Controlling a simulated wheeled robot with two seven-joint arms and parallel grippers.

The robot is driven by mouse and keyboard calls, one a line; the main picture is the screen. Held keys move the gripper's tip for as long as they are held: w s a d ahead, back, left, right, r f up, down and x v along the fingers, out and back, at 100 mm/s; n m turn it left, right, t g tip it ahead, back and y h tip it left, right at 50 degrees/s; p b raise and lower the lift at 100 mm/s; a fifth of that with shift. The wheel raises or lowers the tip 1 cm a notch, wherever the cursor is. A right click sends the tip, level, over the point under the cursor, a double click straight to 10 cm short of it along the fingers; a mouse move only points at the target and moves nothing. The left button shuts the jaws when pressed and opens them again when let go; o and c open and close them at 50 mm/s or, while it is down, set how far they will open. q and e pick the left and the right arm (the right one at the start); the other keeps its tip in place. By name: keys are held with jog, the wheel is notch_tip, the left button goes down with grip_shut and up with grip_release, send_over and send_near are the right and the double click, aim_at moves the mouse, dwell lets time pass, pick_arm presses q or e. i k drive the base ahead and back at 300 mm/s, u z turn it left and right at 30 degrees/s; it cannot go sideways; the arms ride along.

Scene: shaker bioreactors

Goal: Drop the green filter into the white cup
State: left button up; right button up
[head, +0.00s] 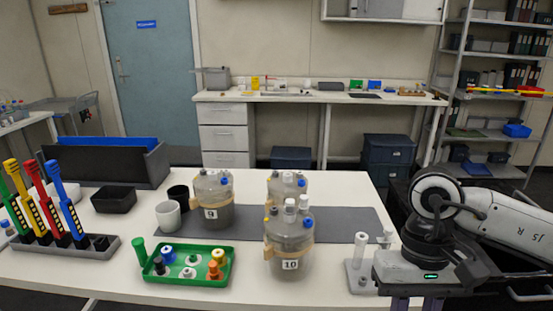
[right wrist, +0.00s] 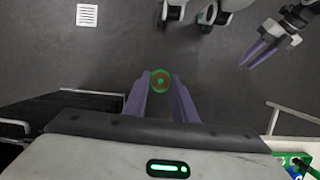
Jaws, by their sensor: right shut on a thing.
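In the head view the right gripper (head: 416,305) is at the lower right, fingertips cut off by the frame, and the filter is hidden. The white cup (head: 167,216) stands upright on the table, left of the bottle labelled 9. My left gripper (right wrist: 262,53) shows in the right wrist view at the upper right; its finger gap is unclear.
A green tray (head: 186,279) with small coloured parts stands before the cup. A black cup (head: 179,194) touches or nearly touches it. Bottles 9 (head: 213,200) and 10 (head: 289,245) stand on a grey mat (head: 345,225). A white stand (head: 360,265) is near the right gripper.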

aim_at(176, 227)
jog(key=u, duration=0.3)
jog(key=k, duration=0.4)
jog(key=u, duration=1.5)
jog(key=i, duration=1.85)
jog(key=z, duration=1.05)
jog(key=i, duration=0.5)
jog(key=z, duration=0.4)
